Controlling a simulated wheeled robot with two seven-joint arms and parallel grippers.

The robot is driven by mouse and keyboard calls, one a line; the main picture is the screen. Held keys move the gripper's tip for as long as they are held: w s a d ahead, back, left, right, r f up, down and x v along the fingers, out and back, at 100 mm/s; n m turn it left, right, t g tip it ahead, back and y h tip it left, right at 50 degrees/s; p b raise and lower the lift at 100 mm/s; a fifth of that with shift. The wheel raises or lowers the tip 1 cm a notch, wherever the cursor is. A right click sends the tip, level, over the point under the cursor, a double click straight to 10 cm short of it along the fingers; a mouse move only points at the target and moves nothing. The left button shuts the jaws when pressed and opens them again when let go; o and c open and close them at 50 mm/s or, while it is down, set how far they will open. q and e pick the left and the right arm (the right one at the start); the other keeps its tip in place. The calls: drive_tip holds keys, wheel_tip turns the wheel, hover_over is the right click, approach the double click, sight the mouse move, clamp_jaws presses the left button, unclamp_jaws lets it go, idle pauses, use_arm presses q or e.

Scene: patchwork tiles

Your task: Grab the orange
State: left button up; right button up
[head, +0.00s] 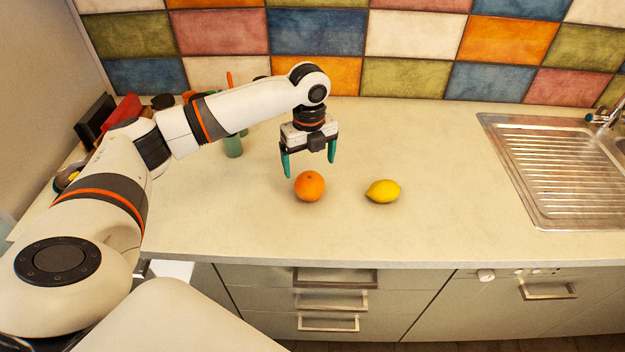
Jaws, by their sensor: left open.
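The orange (310,186) is round and sits on the pale countertop, near the middle of the head view. My left gripper (309,165) points down just above and behind the orange, with its two green fingers spread apart and nothing between them. The orange looks clear of the fingers. My right gripper is not in view.
A yellow lemon (382,191) lies a short way right of the orange. A metal sink drainboard (555,175) is at the right. A green cup (233,146) and other items stand at the back left behind my arm. The counter (440,225) is bare near its front edge.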

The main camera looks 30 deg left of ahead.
sight(309, 176)
use_arm(q)
drive_tip(key=shift+s+f, duration=0.25)
drive_tip(key=shift+f, duration=0.8)
drive_tip(key=shift+w+f, duration=0.15)
drive_tip(key=shift+f, duration=0.2)
drive_tip(key=shift+w+f+p, duration=0.1)
drive_tip(key=shift+f+p, duration=0.25)
drive_tip(key=shift+p, duration=0.1)
wheel_tip(309, 176, down, 4)
drive_tip(key=shift+r+p, duration=0.2)
drive_tip(key=shift+p, duration=0.45)
drive_tip(key=shift+f, duration=0.45)
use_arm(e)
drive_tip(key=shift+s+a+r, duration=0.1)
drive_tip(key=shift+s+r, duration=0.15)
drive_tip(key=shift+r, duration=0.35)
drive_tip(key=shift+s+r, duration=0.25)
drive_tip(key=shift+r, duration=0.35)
use_arm(q)
drive_tip(key=c, duration=1.2)
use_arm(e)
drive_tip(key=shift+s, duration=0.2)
